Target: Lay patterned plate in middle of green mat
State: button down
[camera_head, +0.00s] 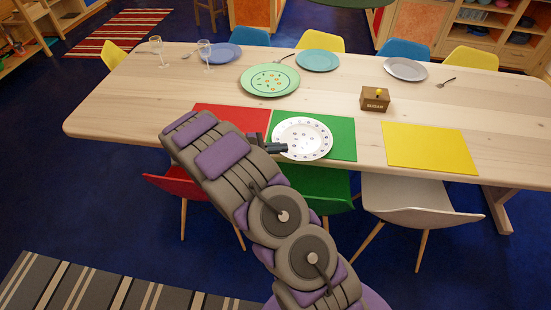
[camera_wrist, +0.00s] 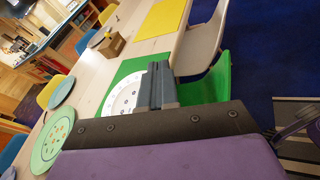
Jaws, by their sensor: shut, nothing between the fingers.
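The patterned plate (camera_head: 302,138), white with small dark dots, lies flat on the green mat (camera_head: 343,147). It sits left of the mat's middle, with more green showing on its right. My gripper (camera_head: 277,148) is shut and empty at the plate's left edge; I cannot tell whether it touches the rim. In the wrist view the plate (camera_wrist: 124,98) is partly hidden behind my gripper (camera_wrist: 161,85), and green mat (camera_wrist: 131,66) shows beyond it.
A red mat (camera_head: 232,115) lies to the left, partly behind my arm, and a yellow mat (camera_head: 430,148) to the right. A wooden sugar box (camera_head: 374,99) and a green plate (camera_head: 269,80) stand behind. Chairs line the table's front edge. Bare wood lies between the green and yellow mats.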

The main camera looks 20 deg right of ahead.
jog(key=w+a+f+n+t+h, duration=0.1)
jog(key=w+a+f+n+t, duration=0.2)
jog(key=f, duration=0.4)
jog(key=w+a+f+n+t, duration=0.2)
jog(key=w+a+f+n, duration=0.1)
jog(key=f, duration=0.4)
jog(key=w+a+f+n+t+h, duration=0.1)
jog(key=w+a+f+n+t, duration=0.15)
jog(key=f, duration=0.45)
jog(key=b+x, duration=0.3)
jog(key=x, duration=1)
jog(key=shift+w+d+r, duration=0.1)
jog(key=shift+d, duration=0.1)
